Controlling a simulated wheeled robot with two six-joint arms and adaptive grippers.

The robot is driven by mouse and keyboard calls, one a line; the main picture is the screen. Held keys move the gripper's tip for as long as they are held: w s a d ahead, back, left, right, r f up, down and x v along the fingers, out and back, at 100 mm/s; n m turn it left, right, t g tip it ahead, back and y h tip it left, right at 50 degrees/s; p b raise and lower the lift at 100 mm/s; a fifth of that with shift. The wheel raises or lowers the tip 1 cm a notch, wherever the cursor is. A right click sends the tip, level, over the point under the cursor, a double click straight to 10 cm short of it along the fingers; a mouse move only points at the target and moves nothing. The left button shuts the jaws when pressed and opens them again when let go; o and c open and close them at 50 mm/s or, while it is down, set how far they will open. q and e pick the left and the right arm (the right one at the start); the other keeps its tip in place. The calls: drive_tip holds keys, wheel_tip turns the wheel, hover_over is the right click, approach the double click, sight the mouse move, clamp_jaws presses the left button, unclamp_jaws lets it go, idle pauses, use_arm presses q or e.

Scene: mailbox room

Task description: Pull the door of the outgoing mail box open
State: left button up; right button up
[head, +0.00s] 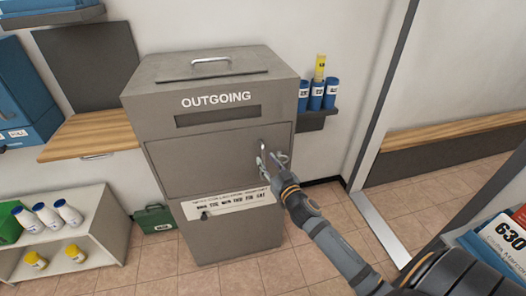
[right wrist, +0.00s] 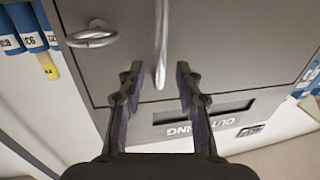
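The grey outgoing mail box (head: 218,110) stands against the wall with its door (head: 205,165) shut, below the slot and the white lettering. A metal bar handle (head: 262,148) is at the door's right side. My right gripper (head: 271,162) is at this handle. In the right wrist view, which is upside down, my right gripper (right wrist: 158,80) is open. The handle (right wrist: 161,45) lies between its fingers, with gaps visible on both sides. A metal loop (right wrist: 92,37) sticks out beside the handle. My left gripper is not in view.
A small shelf (head: 318,121) with blue tubes and a yellow one is right of the box. A wooden ledge (head: 90,136) and a low shelf (head: 90,235) with bottles are at left. A green case (head: 154,219) stands on the floor beside the box.

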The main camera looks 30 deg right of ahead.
sight(264, 157)
drive_tip(key=w, duration=0.1)
drive_tip(key=w+p, duration=0.1)
drive_tip(key=shift+w+r, duration=0.2)
drive_tip(key=shift+w, duration=0.2)
drive_tip(key=shift+w+f, duration=0.2)
drive_tip(key=shift+w, duration=0.35)
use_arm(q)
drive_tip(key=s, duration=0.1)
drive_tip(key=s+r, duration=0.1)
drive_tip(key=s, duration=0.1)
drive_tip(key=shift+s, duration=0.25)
use_arm(e)
clamp_jaws()
